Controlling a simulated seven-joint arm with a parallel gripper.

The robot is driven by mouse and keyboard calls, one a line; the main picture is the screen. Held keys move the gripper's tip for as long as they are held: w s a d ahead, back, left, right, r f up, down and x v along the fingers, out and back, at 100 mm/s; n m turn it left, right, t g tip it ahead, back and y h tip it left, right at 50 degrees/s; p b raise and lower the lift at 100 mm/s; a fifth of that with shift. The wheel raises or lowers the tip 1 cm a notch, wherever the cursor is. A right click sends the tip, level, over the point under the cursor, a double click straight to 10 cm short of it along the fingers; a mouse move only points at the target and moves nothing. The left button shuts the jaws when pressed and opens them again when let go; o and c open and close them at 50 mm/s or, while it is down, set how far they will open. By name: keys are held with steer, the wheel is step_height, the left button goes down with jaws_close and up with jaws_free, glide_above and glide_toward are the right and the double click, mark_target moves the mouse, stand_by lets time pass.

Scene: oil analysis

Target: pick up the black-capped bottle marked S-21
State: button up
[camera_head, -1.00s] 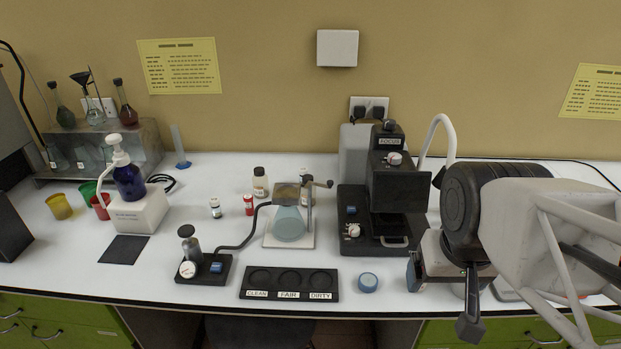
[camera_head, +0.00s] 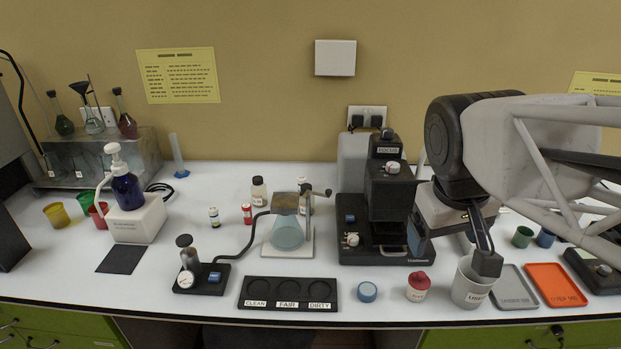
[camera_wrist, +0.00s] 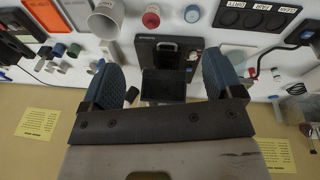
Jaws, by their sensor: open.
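Labels on the small bottles are too small to read, so I cannot tell which is S-21. A bottle with a dark cap (camera_head: 258,190) stands upright on the bench left of the glass flask's stand. A smaller white bottle with a dark cap (camera_head: 214,217) stands further left. Another small bottle (camera_head: 303,200) is partly hidden behind the stand. My gripper (camera_head: 484,258) is at the right, over or just behind a white cup, far from these bottles. In the wrist view my gripper (camera_wrist: 163,68) has its two blue fingers wide apart with nothing held between them.
The black microscope (camera_head: 387,200) stands between my gripper and the bottles. A flask stand (camera_head: 268,249), a small red bottle (camera_head: 247,214) and a black three-well tray (camera_head: 260,296) are nearby. A red-lidded jar (camera_head: 418,286), white cup (camera_head: 466,290), grey tray (camera_head: 512,285) and orange tray (camera_head: 553,283) lie right.

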steer(key=w+a+r+n+h, duration=0.15)
steer(key=w+n, duration=0.25)
steer(key=w, duration=0.4)
steer(key=w+a+r+n+h, duration=0.1)
steer(key=w+a+n+h, duration=0.15)
steer(key=w, duration=0.55)
steer(key=w+a+r+n+h, duration=0.15)
steer(key=w+n, duration=0.25)
steer(key=w, duration=0.4)
steer(key=w+a+f+n+t+h, duration=0.1)
steer(key=w+a+f+n+h, duration=0.3)
steer(key=w+a, duration=0.65)
steer(key=w+a+f+n+t+h, duration=0.1)
steer(key=w+a+f+n+t, duration=0.1)
steer(key=w+a+n, duration=0.6)
step_height(320, 180, down, 15)
steer(key=w+a+m, duration=0.1)
steer(key=w+m, duration=0.1)
steer(key=shift+w+f, duration=0.15)
steer(key=shift+w, duration=0.25)
steer(key=shift+f, duration=1.7)
